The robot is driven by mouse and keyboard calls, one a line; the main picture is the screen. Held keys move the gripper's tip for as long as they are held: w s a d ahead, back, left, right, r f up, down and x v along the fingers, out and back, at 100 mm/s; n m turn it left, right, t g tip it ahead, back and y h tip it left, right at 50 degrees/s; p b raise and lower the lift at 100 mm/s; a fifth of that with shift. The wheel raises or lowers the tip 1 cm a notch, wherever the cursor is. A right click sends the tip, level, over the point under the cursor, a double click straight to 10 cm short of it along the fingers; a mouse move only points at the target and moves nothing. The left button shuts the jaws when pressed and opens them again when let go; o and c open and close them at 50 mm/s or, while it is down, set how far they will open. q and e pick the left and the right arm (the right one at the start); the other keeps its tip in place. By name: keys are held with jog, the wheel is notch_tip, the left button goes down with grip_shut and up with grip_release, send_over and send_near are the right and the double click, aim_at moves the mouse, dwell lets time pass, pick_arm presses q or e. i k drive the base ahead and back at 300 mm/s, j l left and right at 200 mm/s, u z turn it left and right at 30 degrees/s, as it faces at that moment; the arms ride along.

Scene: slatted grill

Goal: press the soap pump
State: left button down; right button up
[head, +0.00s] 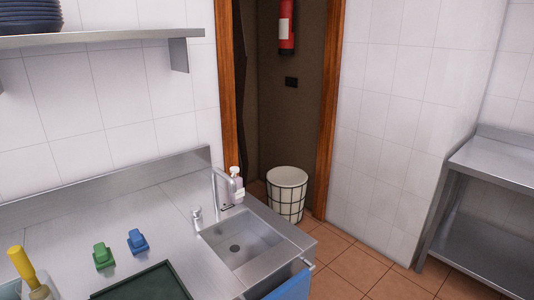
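A small soap bottle (238,188) with a pale pump top stands at the back right of the metal counter, just behind the sink. The tap partly hides it. The bottle looks upright, and its pump head (235,171) is at the top. A short metal fitting (196,217) stands at the left edge of the sink; I cannot tell whether it is a tap handle or a built-in dispenser. Neither of my grippers is in view.
The sink (262,250) is empty, with a tall tap (216,188) at its back left. A green object (103,256), a blue object (138,241), a dark tray (150,284) and a yellow-handled tool (22,264) are on the counter. A basket (287,194) stands beyond the counter.

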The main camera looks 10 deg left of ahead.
aim_at(235, 170)
jog(key=i+l+z, duration=0.1)
jog(key=i+l, duration=0.9)
